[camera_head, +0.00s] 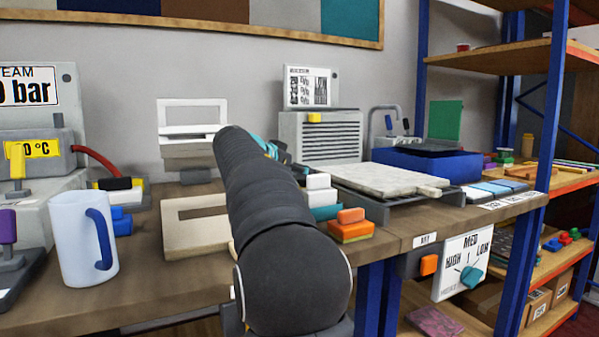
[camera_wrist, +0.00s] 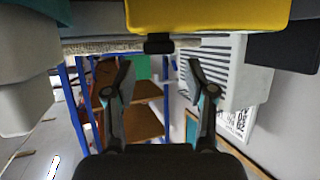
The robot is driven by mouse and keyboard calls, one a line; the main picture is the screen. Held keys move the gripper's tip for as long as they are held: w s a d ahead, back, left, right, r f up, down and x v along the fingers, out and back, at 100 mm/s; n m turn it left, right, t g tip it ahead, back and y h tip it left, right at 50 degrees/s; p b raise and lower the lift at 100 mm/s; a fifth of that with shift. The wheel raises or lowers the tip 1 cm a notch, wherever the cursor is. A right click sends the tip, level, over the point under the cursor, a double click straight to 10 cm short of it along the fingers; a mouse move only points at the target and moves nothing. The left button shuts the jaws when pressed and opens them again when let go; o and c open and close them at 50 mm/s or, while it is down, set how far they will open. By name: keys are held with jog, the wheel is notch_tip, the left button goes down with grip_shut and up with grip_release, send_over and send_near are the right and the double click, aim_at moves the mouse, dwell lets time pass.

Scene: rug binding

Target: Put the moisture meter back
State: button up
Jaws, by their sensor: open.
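I cannot pick out the moisture meter for sure. A large yellow block (camera_wrist: 205,14) with a small black part (camera_wrist: 158,44) below it in the picture shows close up at the top of the wrist view, which looks upside down. It may be the meter; in the head view that spot seems hidden behind my arm. My gripper (camera_wrist: 158,72) is open, with its two fingers apart and nothing seen held between them. In the head view my arm hides most of the gripper, which points toward the back of the bench.
On the bench (camera_head: 150,290) stand a white mug (camera_head: 78,240), white and orange blocks (camera_head: 350,226), a flat pale slab (camera_head: 380,180), a blue tray (camera_head: 425,163) and a vented grey box (camera_head: 335,140). A control panel (camera_head: 463,265) hangs at the front edge. Blue-post shelves (camera_head: 555,110) stand right.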

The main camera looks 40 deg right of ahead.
jog(key=v, duration=1.1)
jog(key=shift+a, duration=0.4)
jog(key=shift+s+r, duration=0.1)
